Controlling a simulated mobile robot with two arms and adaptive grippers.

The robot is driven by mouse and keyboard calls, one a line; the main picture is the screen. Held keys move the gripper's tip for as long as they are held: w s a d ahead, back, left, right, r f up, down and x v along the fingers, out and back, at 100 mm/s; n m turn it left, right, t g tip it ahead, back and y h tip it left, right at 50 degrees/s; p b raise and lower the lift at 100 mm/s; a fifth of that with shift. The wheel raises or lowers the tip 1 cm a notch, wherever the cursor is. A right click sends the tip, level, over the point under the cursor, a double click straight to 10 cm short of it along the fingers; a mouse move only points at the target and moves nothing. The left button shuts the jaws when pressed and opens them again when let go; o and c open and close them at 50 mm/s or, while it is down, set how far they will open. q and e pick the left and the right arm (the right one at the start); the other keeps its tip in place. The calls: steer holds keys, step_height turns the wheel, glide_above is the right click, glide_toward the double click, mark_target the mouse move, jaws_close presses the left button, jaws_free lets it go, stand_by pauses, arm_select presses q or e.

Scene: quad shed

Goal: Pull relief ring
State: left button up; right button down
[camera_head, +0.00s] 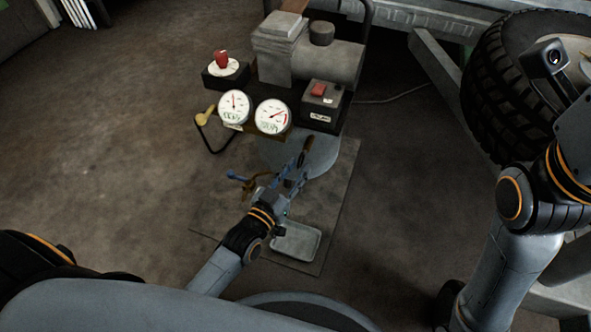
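An air compressor (325,62) stands on a mat (335,225) on the floor, with two round white gauges, the left gauge (235,106) and the right gauge (273,117), on its front. My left gripper (299,168) reaches in below the gauges, over the grey rounded tank (322,153). Its fingers point up and away, close to a small brown handle-like part (307,145). I cannot tell whether they touch it or whether they are open. I cannot make out a relief ring; it may be hidden by the gripper or too small. My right gripper's fingers are out of view.
A brass valve with a blue lever (238,177) is left of my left gripper. A red knob (221,58) and a black box with a red switch (319,90) flank the gauges. A shallow grey tray (297,241) lies below. A large tyre (490,75) stands right. The left floor is clear.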

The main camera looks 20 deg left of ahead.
arm_select(q)
steer(key=v, duration=1.2)
stand_by(0.4)
